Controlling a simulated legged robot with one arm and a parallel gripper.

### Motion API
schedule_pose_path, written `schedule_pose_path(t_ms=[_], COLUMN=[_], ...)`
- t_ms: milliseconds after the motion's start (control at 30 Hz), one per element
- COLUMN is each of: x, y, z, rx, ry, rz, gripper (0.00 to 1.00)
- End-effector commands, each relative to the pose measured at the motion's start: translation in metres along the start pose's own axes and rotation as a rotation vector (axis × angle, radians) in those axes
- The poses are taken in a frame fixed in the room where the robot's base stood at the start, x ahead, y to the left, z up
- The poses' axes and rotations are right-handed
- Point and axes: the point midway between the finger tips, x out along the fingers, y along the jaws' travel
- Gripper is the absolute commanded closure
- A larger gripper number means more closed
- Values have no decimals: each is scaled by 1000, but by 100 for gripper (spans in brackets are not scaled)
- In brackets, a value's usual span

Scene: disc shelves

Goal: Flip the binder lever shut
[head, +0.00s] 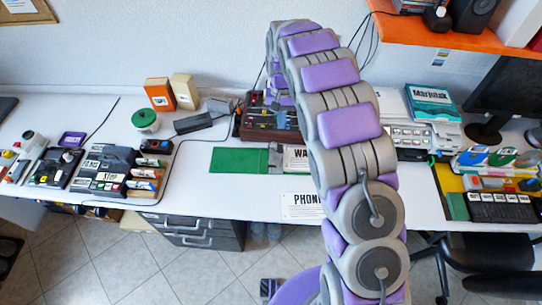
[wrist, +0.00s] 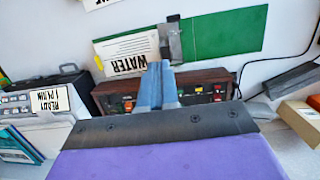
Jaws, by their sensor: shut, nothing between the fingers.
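The open binder lies flat on the white desk, with a green cover (head: 240,161) and a white sheet marked WATER (wrist: 128,53). Its green cover also shows in the wrist view (wrist: 225,35). A grey metal strip (wrist: 171,42) with a darker upright piece lies between cover and sheet; whether that piece is the lever, and its exact position, I cannot tell. My gripper (wrist: 158,68) is shut and empty, its bluish fingers pointing toward the binder's near edge below the strip in the wrist view. In the head view my arm hides part of the sheet.
A wooden control box (head: 262,122) with coloured buttons stands just behind the binder; it shows under my fingers in the wrist view (wrist: 205,88). A dark device (head: 194,122) and a cable lie to the left.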

Motion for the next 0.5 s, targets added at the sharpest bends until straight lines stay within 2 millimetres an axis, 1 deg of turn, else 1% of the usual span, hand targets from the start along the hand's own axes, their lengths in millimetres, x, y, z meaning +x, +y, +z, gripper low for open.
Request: schedule_pose_path(t_ms=[33, 100, 200, 333, 500], x=[10, 20, 29, 37, 39], y=[-6, -14, -22, -28, -30], z=[-6, -14, -21, -26, -27], rx=[-5, -10, -16, -20, -21], ry=[-4, -6, -4, -7, -7], rz=[-3, -8, -14, -17, -19], gripper=[100, 100, 100, 100, 100])
